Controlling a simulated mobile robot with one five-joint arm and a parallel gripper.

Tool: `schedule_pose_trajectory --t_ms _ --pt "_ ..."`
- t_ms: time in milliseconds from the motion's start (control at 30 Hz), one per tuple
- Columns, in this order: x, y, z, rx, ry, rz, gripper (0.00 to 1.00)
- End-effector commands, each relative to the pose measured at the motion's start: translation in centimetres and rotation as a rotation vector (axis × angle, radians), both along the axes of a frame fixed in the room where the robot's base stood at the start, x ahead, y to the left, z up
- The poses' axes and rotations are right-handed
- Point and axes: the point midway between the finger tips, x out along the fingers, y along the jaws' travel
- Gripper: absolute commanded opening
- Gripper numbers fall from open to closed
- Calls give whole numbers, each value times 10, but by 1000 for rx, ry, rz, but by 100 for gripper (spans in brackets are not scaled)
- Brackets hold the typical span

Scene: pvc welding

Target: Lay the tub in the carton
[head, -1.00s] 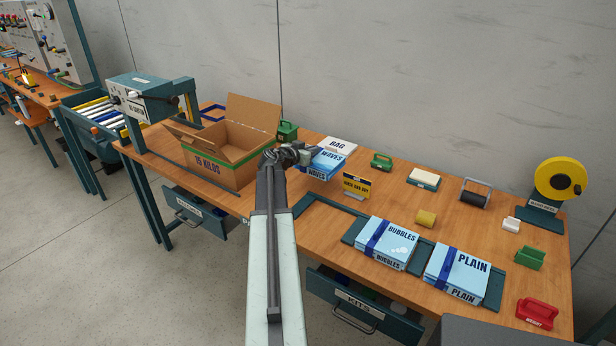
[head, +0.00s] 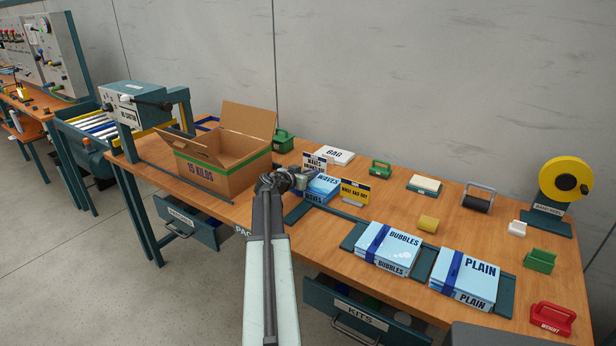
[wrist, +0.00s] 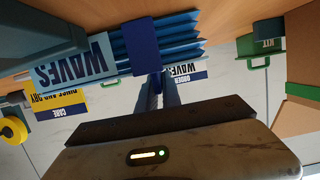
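The carton (head: 215,175) is an open brown box with a green band and "15 KILOS" on its front, standing left of my gripper with its flaps up. My gripper (head: 302,180) is at the blue WAVES pack (head: 323,187), which has a dark blue strap. In the wrist view the pack (wrist: 100,62) is close above the fingers (wrist: 160,80), which are close together at the strap's edge and look shut on it. The fingertips are partly hidden. I cannot tell which object is the tub; none is clearly marked so.
Packs marked BUBBLES (head: 388,245) and PLAIN (head: 465,275) lie to the right on dark rails. A WAVES order card (head: 315,162), a white BAG stack (head: 336,155) and a yellow sign (head: 355,192) stand around the WAVES pack. A carton machine (head: 135,105) stands left of the carton.

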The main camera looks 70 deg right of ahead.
Motion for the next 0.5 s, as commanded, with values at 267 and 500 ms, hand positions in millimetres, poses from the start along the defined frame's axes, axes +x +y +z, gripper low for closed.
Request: schedule_pose_trajectory --t_ms 267,500 --pt "0 0 0 0 0 0 29" --pt "4 13 9 0 0 3 29"
